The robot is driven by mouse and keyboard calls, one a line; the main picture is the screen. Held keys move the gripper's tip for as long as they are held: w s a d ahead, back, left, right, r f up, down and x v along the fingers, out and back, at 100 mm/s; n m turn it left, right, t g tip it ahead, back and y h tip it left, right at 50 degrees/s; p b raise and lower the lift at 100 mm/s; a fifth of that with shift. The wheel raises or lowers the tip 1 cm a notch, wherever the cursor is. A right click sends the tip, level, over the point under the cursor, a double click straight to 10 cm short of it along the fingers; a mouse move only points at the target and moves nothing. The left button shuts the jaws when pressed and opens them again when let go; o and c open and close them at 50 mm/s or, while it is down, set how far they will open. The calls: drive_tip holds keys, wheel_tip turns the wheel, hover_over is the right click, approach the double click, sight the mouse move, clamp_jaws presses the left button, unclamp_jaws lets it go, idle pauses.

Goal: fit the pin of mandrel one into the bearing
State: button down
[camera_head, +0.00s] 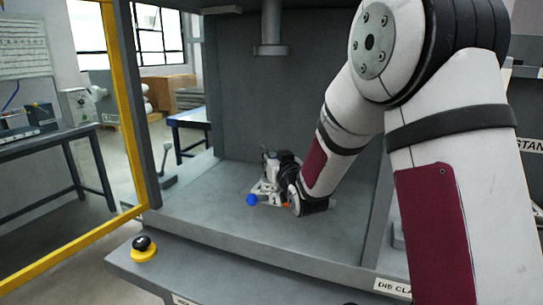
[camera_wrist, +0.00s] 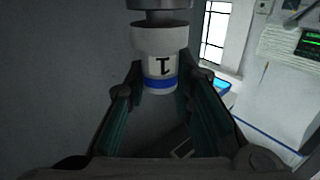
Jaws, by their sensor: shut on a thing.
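Mandrel one (camera_wrist: 161,62) is a white upright cylinder with a wide white collar, a black "1" and a blue band. It stands between the two fingers of my gripper (camera_wrist: 163,86), which is shut on it. A grey metal cylinder (camera_wrist: 160,15) shows above the collar, cut off by the picture edge; I cannot tell whether they touch. In the head view my gripper (camera_head: 272,178) is low over the grey deck, small and partly hidden by my arm. I cannot identify the bearing for certain; a grey flanged shaft (camera_head: 270,49) hangs from above there.
A blue ball-shaped knob (camera_head: 251,200) shows beside my gripper. The grey deck (camera_head: 200,225) has clear room at left and front. A blue table (camera_head: 190,117) stands behind.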

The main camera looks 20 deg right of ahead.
drive_tip(key=shift+f+b, duration=0.35)
drive_tip(key=c, duration=1.3)
unclamp_jaws()
drive_tip(key=shift+f, duration=0.1)
drive_tip(key=s, duration=1.2)
drive_tip(key=shift+d, duration=0.35)
drive_tip(key=shift+s, duration=0.1)
